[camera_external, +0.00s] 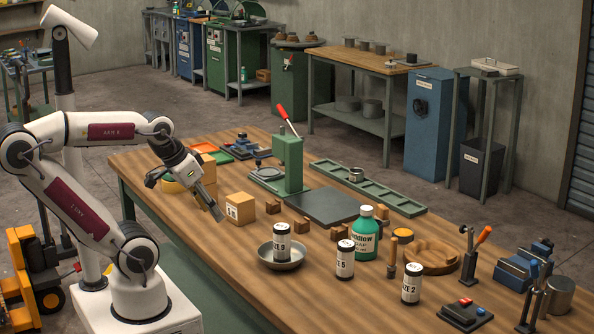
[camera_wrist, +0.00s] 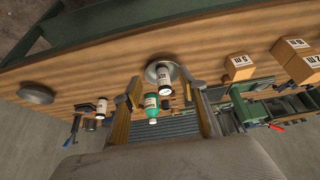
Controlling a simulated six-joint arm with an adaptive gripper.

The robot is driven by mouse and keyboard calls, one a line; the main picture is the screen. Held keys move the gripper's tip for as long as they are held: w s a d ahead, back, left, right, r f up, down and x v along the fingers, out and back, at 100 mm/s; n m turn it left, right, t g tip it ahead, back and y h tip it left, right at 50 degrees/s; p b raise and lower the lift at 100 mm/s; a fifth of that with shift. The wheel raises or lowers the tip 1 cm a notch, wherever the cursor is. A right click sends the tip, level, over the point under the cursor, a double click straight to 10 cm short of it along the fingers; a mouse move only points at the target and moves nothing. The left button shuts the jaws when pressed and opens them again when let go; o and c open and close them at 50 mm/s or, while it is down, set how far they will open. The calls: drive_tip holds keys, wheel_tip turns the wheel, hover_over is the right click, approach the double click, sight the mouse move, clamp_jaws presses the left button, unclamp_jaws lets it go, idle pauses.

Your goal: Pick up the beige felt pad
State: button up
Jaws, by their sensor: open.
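I cannot make out a beige felt pad for certain in either view. My gripper (camera_external: 216,212) is open above the near left part of the wooden bench, pointing down and to the right. Nothing shows held in it. In the wrist view its two fingers (camera_wrist: 165,88) stand apart, with the bowl and bottles seen between and beyond them. A small cardboard box (camera_external: 240,208) stands just right of the gripper in the outside view, apparently clear of it.
A grey bowl (camera_external: 289,265) holds a labelled bottle (camera_external: 282,240). Two similar bottles (camera_external: 345,258) (camera_external: 411,283) and a green bottle (camera_external: 367,233) stand right of it. A green press (camera_external: 289,165), a dark plate (camera_external: 322,207) and several wooden blocks lie behind. The bench's front left strip is clear.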

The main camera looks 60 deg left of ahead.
drive_tip(key=shift+w, duration=0.1)
idle(0.3)
drive_tip(key=w+a+t+y, duration=0.1)
drive_tip(key=w+a+t, duration=0.15)
drive_tip(key=w, duration=1.25)
drive_tip(key=w+a+t, duration=0.2)
drive_tip(key=w+a, duration=0.1)
drive_tip(key=w, duration=1.2)
drive_tip(key=w+f+m+t+h, duration=0.1)
drive_tip(key=w+f, duration=0.2)
drive_tip(key=w, duration=0.3)
drive_tip(key=w+f+t, duration=0.1)
drive_tip(key=w+f, duration=0.2)
drive_tip(key=w, duration=0.4)
drive_tip(key=m+t+h, duration=0.1)
drive_tip(key=h, duration=0.1)
approach(379, 211)
drive_tip(key=shift+s+a+r, duration=0.4)
drive_tip(key=shift+s+a, duration=0.05)
drive_tip(key=shift+s, duration=0.3)
drive_tip(key=shift+w+d+f+h, duration=0.1)
drive_tip(key=shift+w+f+h, duration=0.05)
drive_tip(key=shift+f+h, duration=0.15)
drive_tip(key=shift+x, duration=3.4)
drive_tip(key=shift+w+d, duration=0.1)
drive_tip(key=shift+w, duration=0.05)
